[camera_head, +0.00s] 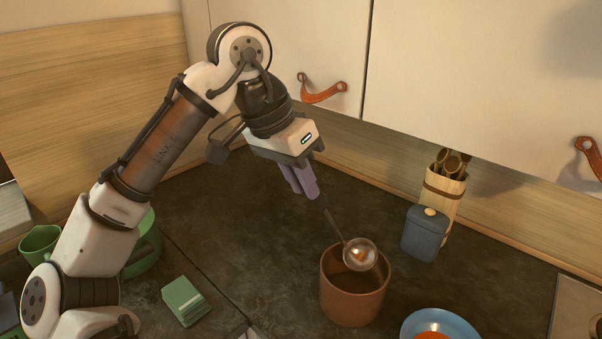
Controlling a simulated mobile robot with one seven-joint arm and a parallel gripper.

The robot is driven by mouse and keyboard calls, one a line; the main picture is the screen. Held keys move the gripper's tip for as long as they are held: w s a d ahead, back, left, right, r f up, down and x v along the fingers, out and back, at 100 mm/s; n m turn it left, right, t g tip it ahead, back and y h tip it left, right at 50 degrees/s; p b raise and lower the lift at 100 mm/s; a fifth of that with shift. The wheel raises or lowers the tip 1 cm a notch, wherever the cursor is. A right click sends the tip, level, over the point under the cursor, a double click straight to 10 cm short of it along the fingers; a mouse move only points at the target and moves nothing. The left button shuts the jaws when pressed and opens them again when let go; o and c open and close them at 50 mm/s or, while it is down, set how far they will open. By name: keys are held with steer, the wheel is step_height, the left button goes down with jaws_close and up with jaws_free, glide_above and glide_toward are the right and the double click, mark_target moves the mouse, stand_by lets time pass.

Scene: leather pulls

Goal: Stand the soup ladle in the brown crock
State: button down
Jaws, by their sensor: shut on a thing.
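The soup ladle (359,254) has a metal bowl and a dark thin handle. My gripper (303,184) is shut on the upper end of its handle, and the purple fingers hide that end. The ladle slants down to the right, bowl end lowest. The brown crock (353,300) stands upright on the dark counter. The ladle's bowl overlaps the crock's mouth in the picture, near the back right of the rim. I cannot tell whether the bowl is above the opening, inside it or touching the rim.
A blue lidded canister (425,233) and a utensil holder (442,195) stand behind right of the crock. A blue bowl (440,323) is at front right. Cupboard doors with leather pulls (322,90) hang above. Dark counter between the blocks and crock is clear.

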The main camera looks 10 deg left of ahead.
step_height(320, 180, down, 9)
steer(key=b, duration=0.4)
steer(key=shift+r, duration=0.2)
stand_by(0.6)
steer(key=c, duration=1.3)
jaws_free()
steer(key=shift+o, duration=0.2)
steer(key=v, duration=1.3)
steer(key=shift+r+b, duration=0.3)
steer(key=shift+r, duration=0.1)
steer(key=shift+a, duration=0.1)
steer(key=shift+r, duration=0.15)
steer(key=shift+s+r+p, duration=0.1)
steer(key=shift+r+p, duration=1.3)
steer(key=shift+p, duration=0.85)
